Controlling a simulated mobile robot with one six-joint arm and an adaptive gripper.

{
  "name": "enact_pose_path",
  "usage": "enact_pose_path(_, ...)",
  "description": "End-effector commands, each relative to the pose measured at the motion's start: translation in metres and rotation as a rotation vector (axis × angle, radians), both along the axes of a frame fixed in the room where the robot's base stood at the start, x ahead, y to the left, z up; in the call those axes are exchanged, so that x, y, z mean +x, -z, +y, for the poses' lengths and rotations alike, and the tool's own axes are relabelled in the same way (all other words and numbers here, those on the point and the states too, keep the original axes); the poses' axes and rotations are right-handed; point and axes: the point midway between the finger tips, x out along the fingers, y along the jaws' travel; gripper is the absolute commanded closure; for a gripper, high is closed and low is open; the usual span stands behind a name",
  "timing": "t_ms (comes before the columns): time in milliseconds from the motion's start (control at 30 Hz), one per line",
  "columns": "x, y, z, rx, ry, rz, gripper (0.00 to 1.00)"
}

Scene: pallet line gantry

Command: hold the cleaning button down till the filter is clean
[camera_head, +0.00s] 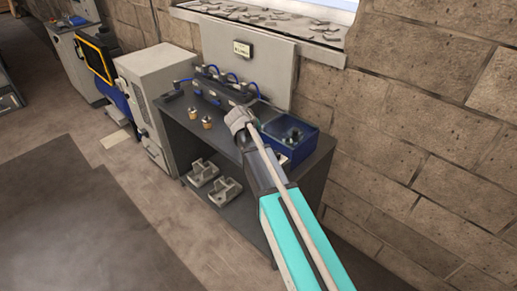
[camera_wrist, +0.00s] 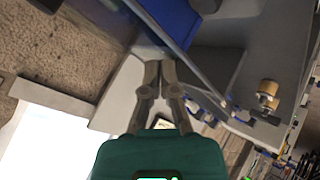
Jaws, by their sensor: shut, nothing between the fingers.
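My gripper (camera_wrist: 160,66) is shut and empty in the wrist view, its two fingertips together in front of a pale grey panel. In the head view my arm reaches over the bench and hides the fingertips. A dark block with blue hoses (camera_head: 222,88) stands at the back of the bench. I cannot make out which part is the cleaning button or the filter.
The grey bench (camera_head: 180,115) holds two small brass fittings (camera_head: 207,122); grey brackets (camera_head: 226,191) lie on its lower shelf. A panel with a small sign (camera_head: 243,50) rises behind. A pale cabinet (camera_head: 150,85) stands left. The stone wall is close on the right; floor in front is clear.

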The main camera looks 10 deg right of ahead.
Motion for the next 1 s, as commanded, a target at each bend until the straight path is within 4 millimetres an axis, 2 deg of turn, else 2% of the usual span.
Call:
enact_pose_path(33,0.0,0.009,0.0,0.0,0.0,0.0,1.0)
enact_pose_path(500,0.0,0.044,0.001,0.0,-0.001,0.001,1.0)
enact_pose_path(1000,0.0,0.051,0.001,0.0,-0.002,0.0,1.0)
